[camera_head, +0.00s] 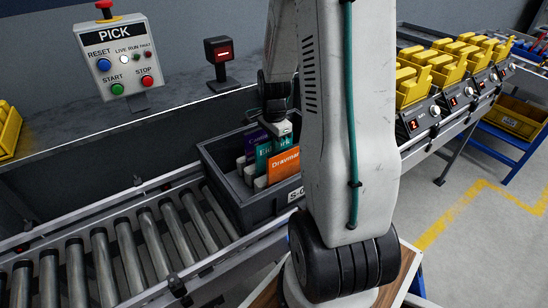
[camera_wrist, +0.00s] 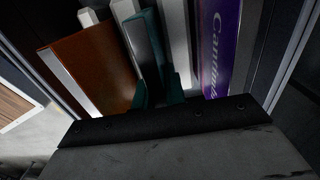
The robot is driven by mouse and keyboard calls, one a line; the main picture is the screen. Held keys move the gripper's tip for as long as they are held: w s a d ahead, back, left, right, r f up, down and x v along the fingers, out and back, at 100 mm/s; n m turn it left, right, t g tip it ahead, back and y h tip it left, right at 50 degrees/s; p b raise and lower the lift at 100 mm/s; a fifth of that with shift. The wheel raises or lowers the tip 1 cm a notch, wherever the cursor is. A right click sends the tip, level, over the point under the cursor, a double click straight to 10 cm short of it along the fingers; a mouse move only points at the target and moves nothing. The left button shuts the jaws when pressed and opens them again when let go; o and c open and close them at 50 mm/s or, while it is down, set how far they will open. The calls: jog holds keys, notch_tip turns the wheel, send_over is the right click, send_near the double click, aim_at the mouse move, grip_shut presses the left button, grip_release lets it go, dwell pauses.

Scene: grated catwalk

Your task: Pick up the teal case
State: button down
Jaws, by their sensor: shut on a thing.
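The teal case (camera_head: 264,160) stands upright in a dark grey tote (camera_head: 262,208), between an orange case (camera_head: 284,166) and a purple case (camera_head: 251,146). My gripper (camera_head: 279,129) reaches down into the tote from above and is shut on the teal case near its top. In the wrist view the teal case (camera_wrist: 150,45) lies between the fingers (camera_wrist: 158,92). The orange case (camera_wrist: 90,65) is to its left and the purple case (camera_wrist: 218,45) to its right. My arm hides the tote's right part in the head view.
A roller conveyor (camera_head: 105,260) runs left of the tote. A PICK button panel (camera_head: 121,60) and a small red-lit display (camera_head: 218,55) stand behind. Yellow bins (camera_head: 420,85) with numbered displays line the right. Tote walls stand close around the cases.

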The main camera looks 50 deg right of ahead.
notch_tip(320, 180, up, 18)
dwell(0.7)
dwell(0.8)
jog(key=s+a+r, duration=0.1)
jog(key=s+r, duration=0.2)
jog(key=r, duration=0.4)
jog(key=s+a+r, duration=0.2)
jog(key=s+r, duration=0.2)
jog(key=r, duration=0.3)
jog(key=shift+a, duration=0.2)
jog(key=shift+s, duration=0.15)
